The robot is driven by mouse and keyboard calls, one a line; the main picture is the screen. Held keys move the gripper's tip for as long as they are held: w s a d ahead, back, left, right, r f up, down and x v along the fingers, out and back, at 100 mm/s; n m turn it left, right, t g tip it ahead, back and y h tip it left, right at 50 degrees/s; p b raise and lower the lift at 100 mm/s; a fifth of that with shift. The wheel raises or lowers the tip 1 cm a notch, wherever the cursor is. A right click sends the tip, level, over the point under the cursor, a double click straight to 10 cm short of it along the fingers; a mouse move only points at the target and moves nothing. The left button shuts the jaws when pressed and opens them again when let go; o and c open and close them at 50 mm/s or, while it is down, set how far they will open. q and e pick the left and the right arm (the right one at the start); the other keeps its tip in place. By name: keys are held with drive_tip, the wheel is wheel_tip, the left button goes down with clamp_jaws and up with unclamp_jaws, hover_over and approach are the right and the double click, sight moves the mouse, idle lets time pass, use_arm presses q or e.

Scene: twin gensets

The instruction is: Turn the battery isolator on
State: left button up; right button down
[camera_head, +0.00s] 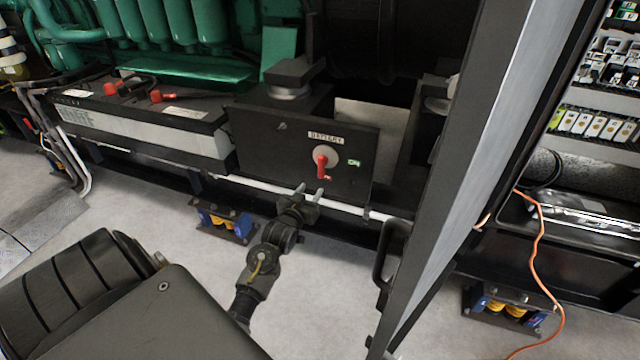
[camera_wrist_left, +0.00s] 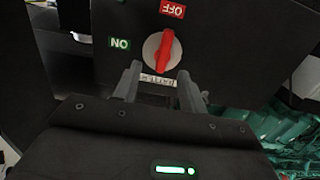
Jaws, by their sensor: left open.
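The battery isolator is a round pale dial with a red handle (camera_head: 321,163) on a black panel (camera_head: 262,150), under a BATTERY label (camera_head: 325,136). In the head view the handle points down, and a green ON label (camera_head: 354,162) is to its right. In the left wrist view, which is upside down, the red handle (camera_wrist_left: 165,48) points at the red OFF label (camera_wrist_left: 172,9); the green ON label (camera_wrist_left: 120,43) is at left. My left gripper (camera_head: 311,191) is open and empty, in front of and apart from the handle. My right gripper is out of view.
A green engine (camera_head: 180,25) and a black battery box (camera_head: 140,115) are at left. A grey door or panel edge (camera_head: 470,170) stands close on the right. An orange cable (camera_head: 540,240) hangs beyond it. Bare grey floor (camera_head: 330,270) lies below.

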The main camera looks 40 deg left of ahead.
sight(320, 164)
use_arm(q)
drive_tip(key=shift+t, duration=0.3)
drive_tip(key=w+a, duration=0.1)
drive_tip(key=w, duration=0.2)
drive_tip(key=w+a+r+b, duration=0.1)
drive_tip(key=w, duration=0.2)
drive_tip(key=w+a+r, duration=0.1)
drive_tip(key=w+a, duration=0.1)
drive_tip(key=w, duration=0.1)
drive_tip(key=shift+r+b, duration=0.15)
drive_tip(key=shift+b, duration=0.15)
drive_tip(key=shift+w+a, duration=0.25)
drive_tip(key=shift+w, duration=0.35)
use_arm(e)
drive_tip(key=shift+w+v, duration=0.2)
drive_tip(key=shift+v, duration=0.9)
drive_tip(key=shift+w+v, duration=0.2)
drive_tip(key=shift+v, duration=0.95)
use_arm(q)
drive_tip(key=shift+c, duration=0.4)
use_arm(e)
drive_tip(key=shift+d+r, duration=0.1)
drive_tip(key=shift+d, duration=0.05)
